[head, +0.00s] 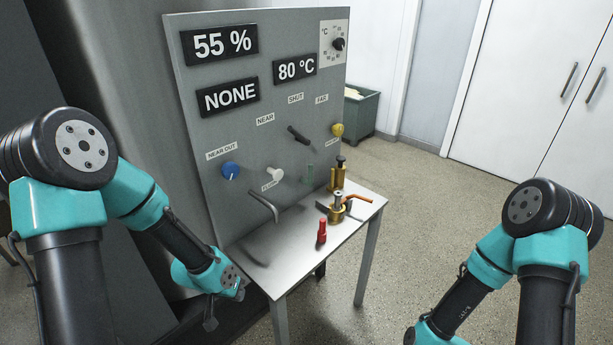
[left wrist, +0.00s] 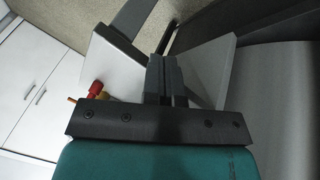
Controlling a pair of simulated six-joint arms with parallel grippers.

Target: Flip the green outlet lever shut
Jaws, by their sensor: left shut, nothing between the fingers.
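My left gripper (head: 210,322) is low beside the table's left front corner, apart from the green piece. Its fingers are together and empty in the left wrist view (left wrist: 164,75). My right gripper (head: 411,335) is mostly cut off at the bottom edge, far from the panel.
The table (head: 290,265) carries a red-capped piece (head: 321,232), a brass valve with an orange handle (head: 357,199) and a brass cylinder (head: 338,177). A bent grey spout (head: 263,205) sticks out from the panel (head: 200,120).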

